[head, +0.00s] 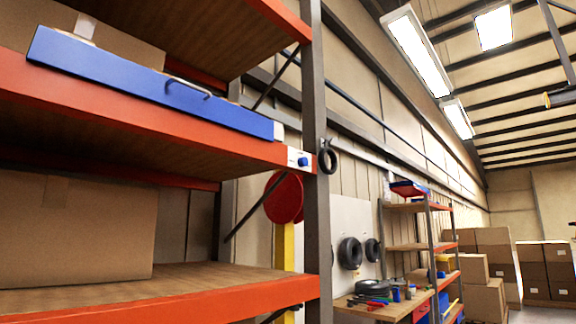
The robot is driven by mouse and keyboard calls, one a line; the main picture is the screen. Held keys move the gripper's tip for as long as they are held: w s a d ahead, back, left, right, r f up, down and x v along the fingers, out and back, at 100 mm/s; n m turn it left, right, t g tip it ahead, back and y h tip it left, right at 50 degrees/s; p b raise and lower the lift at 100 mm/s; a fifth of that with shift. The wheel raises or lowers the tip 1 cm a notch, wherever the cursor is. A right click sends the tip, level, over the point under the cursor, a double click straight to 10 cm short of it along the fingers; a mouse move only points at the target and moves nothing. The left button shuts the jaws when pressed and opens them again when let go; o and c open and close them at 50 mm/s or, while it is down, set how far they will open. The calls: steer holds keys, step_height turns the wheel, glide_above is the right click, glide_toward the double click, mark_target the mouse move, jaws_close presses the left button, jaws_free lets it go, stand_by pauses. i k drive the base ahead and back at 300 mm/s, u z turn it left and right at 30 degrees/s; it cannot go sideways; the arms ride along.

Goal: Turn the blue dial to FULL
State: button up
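A small blue dial (303,161) sits on a white plate (294,156) at the right end of the orange shelf edge, beside the grey upright post. The dial is small in the head view, and I cannot read its markings or tell which way it points. My gripper is not in view.
A long blue box with a handle (150,84) lies on the upper orange shelf. A workbench (385,309) stands farther back.

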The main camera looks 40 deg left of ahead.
mark_target(301, 161)
steer(key=u, duration=0.75)
steer(key=i, duration=0.75)
steer(key=u, duration=0.95)
